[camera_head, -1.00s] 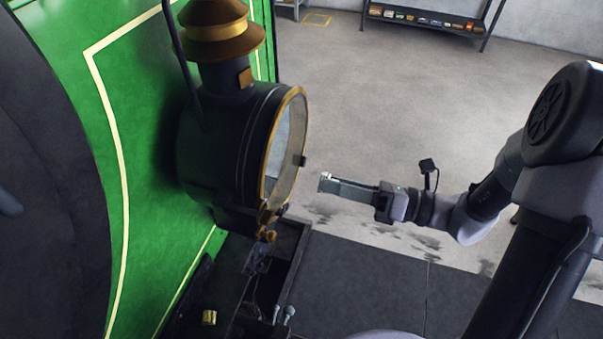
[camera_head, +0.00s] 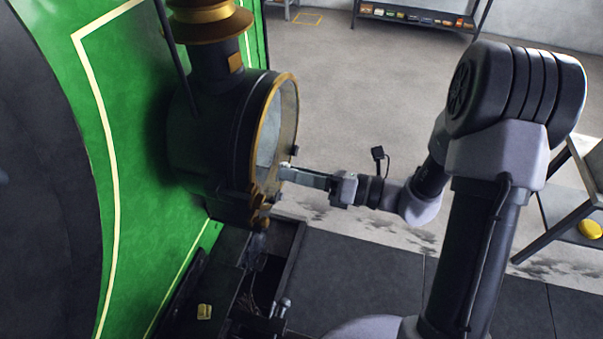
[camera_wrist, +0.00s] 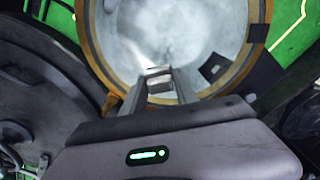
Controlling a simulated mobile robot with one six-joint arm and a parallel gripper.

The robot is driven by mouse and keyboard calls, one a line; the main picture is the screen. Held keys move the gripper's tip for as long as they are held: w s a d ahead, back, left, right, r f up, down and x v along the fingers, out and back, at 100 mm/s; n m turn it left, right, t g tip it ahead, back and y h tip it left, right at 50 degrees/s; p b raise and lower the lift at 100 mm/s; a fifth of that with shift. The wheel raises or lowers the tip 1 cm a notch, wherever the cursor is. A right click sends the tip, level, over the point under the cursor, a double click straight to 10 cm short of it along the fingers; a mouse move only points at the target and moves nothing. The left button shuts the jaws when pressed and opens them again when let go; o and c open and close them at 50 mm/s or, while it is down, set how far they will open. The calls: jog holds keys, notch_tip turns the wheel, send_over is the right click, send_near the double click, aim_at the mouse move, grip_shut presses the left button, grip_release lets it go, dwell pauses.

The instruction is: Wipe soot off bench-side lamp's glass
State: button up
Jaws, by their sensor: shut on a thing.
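The lamp (camera_head: 208,140) has a black body, a brass-topped chimney and a brass-rimmed round glass. It is mounted on the green tram side, and its glass (camera_head: 283,120) faces right. In the wrist view the glass (camera_wrist: 200,35) fills the upper middle and looks cloudy, with grey-white smears. My gripper (camera_head: 287,172) is at the lower part of the glass, its fingertips overlapping the rim. In the wrist view my gripper (camera_wrist: 160,86) is shut on a small pale pad (camera_wrist: 159,82) in front of the glass. I cannot tell whether the pad touches the glass.
A dark ledge with a trough (camera_head: 285,260) runs below the lamp, with a small yellowish piece (camera_head: 205,312) on it. A shelf (camera_head: 415,17) with several small items stands at the back. A grey stand (camera_head: 560,215) holds a yellow round thing (camera_head: 590,229). The floor between is clear.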

aim_at(277, 155)
jog(key=shift+x, duration=1)
dwell(0.4)
jog(key=shift+w+d, duration=0.25)
jog(key=shift+w, duration=0.35)
jog(key=shift+w+d, duration=0.2)
jog(key=shift+w, duration=0.45)
jog(key=shift+w+d, duration=0.25)
jog(key=shift+w, duration=0.35)
jog(key=shift+s+a, duration=0.25)
jog(key=shift+s, duration=0.35)
jog(key=shift+s+a, duration=0.25)
jog(key=shift+s, duration=0.4)
jog(key=shift+s+a, duration=0.25)
jog(key=shift+s, duration=0.35)
jog(key=shift+v, duration=2.8)
jog(key=v, duration=0.3)
jog(key=shift+d+r, duration=0.1)
